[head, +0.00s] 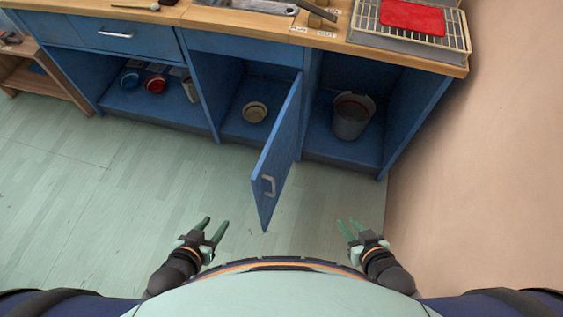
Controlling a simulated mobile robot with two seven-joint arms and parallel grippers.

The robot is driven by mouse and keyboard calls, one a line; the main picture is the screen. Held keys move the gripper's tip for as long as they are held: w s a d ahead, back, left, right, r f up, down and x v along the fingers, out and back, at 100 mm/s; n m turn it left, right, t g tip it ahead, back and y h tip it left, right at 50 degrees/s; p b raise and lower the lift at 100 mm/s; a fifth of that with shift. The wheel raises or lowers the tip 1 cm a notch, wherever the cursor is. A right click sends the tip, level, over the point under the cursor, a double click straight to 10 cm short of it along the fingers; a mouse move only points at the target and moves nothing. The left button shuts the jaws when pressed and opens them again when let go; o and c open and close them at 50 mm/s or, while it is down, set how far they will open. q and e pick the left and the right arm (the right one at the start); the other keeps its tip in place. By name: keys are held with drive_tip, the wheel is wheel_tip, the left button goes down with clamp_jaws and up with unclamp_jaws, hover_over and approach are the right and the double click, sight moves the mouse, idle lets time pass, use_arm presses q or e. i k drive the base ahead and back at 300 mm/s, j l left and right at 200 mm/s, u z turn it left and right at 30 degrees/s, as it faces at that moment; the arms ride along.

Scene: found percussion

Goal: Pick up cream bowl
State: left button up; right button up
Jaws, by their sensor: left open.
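The cream bowl (255,112) sits on the floor of the middle compartment of the blue cabinet, behind a swung-open door (276,160). Nothing covers it in the head view. My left gripper (215,227) is open and empty, low over the floor in front of my base, well short of the cabinet. My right gripper (348,223) is also empty, with a gap between its fingers. It is to the right of the open door and far from the bowl.
The open door juts toward me between my grippers. The left compartment holds a blue bowl (130,79), a red bowl (156,84) and a pale cup (190,90). A grey bucket (351,119) stands in the right compartment. The floor (130,190) ahead is clear; a wall (480,190) bounds the right.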

sight(255, 111)
drive_tip(key=j, duration=0.5)
drive_tip(key=i+j, duration=0.15)
drive_tip(key=j, duration=0.3)
drive_tip(key=i+j, duration=0.1)
drive_tip(key=j, duration=0.2)
drive_tip(key=i+j, duration=0.1)
drive_tip(key=j, duration=0.25)
drive_tip(key=i+j, duration=0.1)
drive_tip(key=j, duration=0.2)
